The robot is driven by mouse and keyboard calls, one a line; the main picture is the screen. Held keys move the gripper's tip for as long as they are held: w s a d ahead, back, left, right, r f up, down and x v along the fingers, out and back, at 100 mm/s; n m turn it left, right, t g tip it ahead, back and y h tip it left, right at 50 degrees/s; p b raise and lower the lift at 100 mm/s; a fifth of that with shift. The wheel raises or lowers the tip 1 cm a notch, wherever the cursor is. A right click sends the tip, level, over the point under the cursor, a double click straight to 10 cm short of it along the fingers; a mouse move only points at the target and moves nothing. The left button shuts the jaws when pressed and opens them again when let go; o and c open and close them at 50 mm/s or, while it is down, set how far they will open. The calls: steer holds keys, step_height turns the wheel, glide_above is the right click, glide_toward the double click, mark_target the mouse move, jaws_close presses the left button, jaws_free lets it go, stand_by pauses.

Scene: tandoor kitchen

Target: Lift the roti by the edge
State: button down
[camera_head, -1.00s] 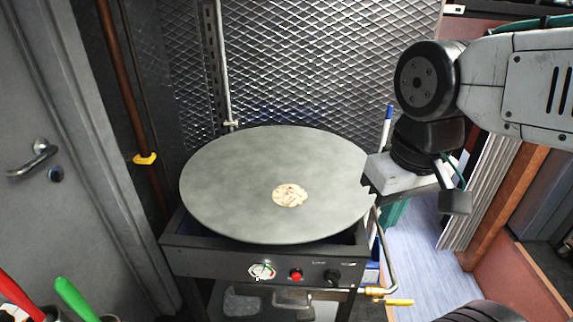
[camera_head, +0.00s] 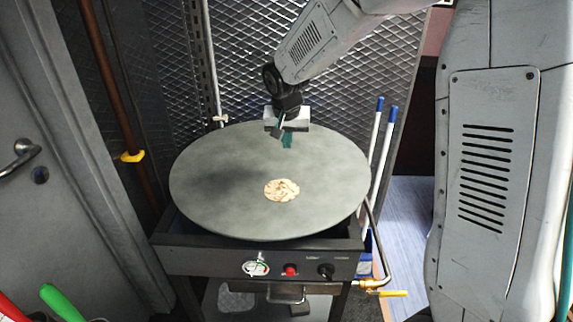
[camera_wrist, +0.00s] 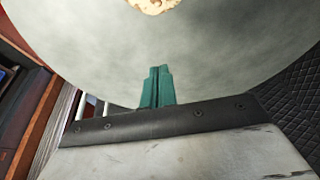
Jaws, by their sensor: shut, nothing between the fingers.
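The roti (camera_head: 282,190) is a small, round, pale flatbread with brown patches. It lies flat on the large round grey griddle (camera_head: 215,195), a little front of the middle. In the wrist view, part of the roti (camera_wrist: 153,4) shows at the top edge, cut off by the frame. My gripper (camera_head: 287,142) is over the back part of the griddle, behind the roti and apart from it. Its green fingers (camera_wrist: 158,72) are together in the wrist view, with nothing between them. I cannot tell how high the fingertips are above the griddle.
The griddle stands on a black stove body (camera_head: 200,262) with a gauge, a red button and a knob. A pipe with a yellow handle (camera_head: 388,293) sticks out at right. A metal mesh wall (camera_head: 370,60) stands close behind. White poles (camera_head: 383,150) stand at right.

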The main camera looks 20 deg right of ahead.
mark_target(287, 176)
steer(key=x, duration=0.9)
steer(key=shift+w+f, duration=0.1)
steer(key=shift+f, duration=0.45)
steer(key=shift+s+a+r, duration=0.1)
steer(key=shift+s+a, duration=0.15)
steer(key=shift+s, duration=0.35)
steer(key=shift+s+a, duration=0.2)
steer(key=shift+s, duration=0.35)
steer(key=shift+s+a+r, duration=0.1)
steer(key=shift+s+a, duration=0.15)
steer(key=shift+s, duration=0.35)
